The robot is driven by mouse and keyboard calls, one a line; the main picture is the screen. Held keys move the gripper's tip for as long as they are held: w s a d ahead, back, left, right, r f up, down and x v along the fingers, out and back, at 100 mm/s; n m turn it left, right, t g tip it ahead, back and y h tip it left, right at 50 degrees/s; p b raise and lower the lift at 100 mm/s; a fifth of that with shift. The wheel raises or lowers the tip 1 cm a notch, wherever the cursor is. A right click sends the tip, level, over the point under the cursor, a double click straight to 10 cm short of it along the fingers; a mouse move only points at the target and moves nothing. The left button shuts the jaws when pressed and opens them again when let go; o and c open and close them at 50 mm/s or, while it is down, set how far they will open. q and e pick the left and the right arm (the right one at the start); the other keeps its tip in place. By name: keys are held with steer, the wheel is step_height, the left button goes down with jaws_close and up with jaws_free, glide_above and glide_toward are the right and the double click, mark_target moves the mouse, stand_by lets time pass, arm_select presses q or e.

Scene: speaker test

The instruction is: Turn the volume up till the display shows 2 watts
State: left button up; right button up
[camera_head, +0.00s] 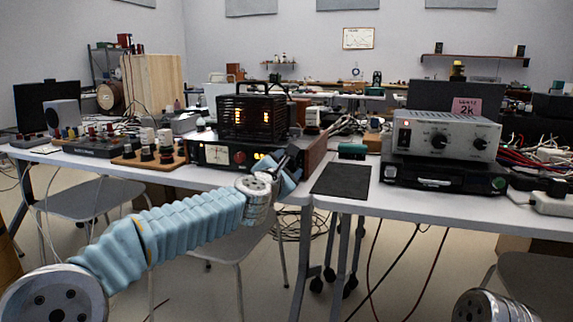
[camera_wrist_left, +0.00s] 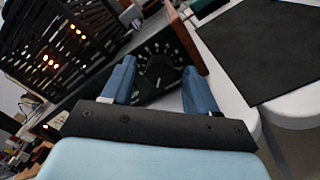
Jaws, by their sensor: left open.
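My left gripper (camera_head: 288,172) is open in front of a black unit (camera_head: 218,154) at the table's right end. In the left wrist view its two blue fingers (camera_wrist_left: 158,80) stand apart on either side of a dark round dial (camera_wrist_left: 158,66) with white scale marks. I cannot tell whether they touch it. In the head view the gripper hides this dial. A black slatted box (camera_head: 253,117) with orange glows sits on the unit; it also shows in the left wrist view (camera_wrist_left: 55,45). No watt reading is legible. My right gripper is out of view.
A grey amplifier (camera_head: 441,135) with knobs and a pink "2k" card (camera_head: 467,106) stands on a black device (camera_head: 440,177) on the right table. A dark mat (camera_head: 342,179) lies beside my left gripper.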

arm_select(q)
steer(key=shift+c, duration=0.3)
steer(key=c, duration=1)
steer(key=shift+m, duration=0.3)
steer(key=m+p, duration=0.2)
steer(key=m, duration=0.3)
steer(key=m+p, duration=0.1)
steer(key=m, duration=0.3)
steer(key=shift+d+f+m, duration=0.1)
steer(key=shift+f+m, duration=0.05)
steer(key=shift+m, duration=0.25)
steer(key=o, duration=1.1)
steer(key=shift+c, duration=0.2)
